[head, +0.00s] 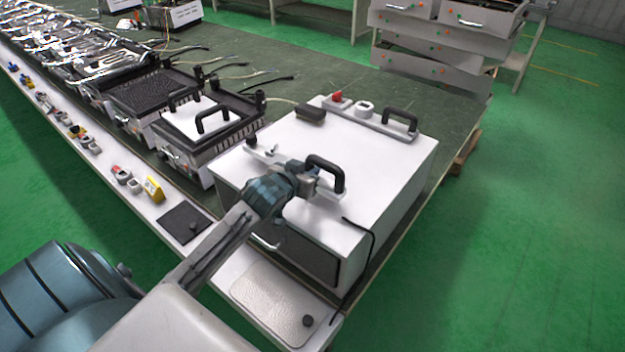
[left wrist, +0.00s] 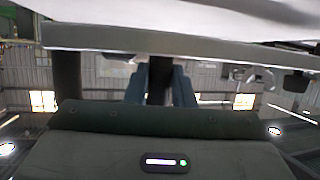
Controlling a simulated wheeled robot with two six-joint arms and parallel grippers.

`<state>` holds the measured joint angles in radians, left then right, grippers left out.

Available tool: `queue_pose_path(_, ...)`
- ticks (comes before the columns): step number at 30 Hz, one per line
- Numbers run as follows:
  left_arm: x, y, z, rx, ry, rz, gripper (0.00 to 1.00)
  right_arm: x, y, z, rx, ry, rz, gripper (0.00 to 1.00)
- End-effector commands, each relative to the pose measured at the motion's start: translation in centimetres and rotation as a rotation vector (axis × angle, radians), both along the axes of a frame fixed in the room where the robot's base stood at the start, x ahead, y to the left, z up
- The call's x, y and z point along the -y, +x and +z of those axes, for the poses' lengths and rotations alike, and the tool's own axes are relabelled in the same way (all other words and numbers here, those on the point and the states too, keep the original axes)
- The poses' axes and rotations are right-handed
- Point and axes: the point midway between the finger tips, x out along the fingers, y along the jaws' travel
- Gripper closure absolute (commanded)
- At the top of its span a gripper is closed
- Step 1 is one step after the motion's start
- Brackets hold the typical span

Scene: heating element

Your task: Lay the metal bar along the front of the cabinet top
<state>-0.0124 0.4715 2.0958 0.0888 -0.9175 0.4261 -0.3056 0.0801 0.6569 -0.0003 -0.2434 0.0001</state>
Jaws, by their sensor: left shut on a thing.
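The white cabinet (head: 385,165) stands on the dark green table in the head view. The metal bar (head: 263,153), with a black handle (head: 327,168) at its right part, spans the front part of the cabinet top. My left gripper (head: 305,180) is shut on the bar and hides its middle. I cannot tell whether the bar touches the top or hovers just above it. In the left wrist view a long pale grey bar (left wrist: 210,46) crosses the upper part, before the gripper's fingers (left wrist: 160,82). My right gripper is not in view.
A second bar with a black handle (head: 400,120) lies along the back of the cabinet top, near a red button (head: 337,97) and a dark block (head: 310,112). A black cable (head: 365,238) hangs at the right front. Open heater units (head: 155,100) stand to the left.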

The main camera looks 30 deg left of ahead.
Motion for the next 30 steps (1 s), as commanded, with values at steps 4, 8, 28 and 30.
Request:
queue_pose_path(4, 1.0, 0.7, 0.0, 0.002, -0.002, 0.000, 1.00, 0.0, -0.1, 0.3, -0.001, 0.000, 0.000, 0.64)
queue_pose_path(8, 1.1, 0.8, -0.7, -0.002, 0.001, 0.000, 1.00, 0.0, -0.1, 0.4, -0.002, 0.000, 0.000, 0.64)
queue_pose_path(28, 1.1, 0.7, -3.9, -0.001, 0.001, 0.000, 0.62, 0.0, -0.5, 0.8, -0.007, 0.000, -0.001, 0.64)
queue_pose_path(30, 1.1, 0.7, -3.8, -0.001, 0.001, 0.000, 0.56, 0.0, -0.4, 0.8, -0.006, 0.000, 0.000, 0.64)
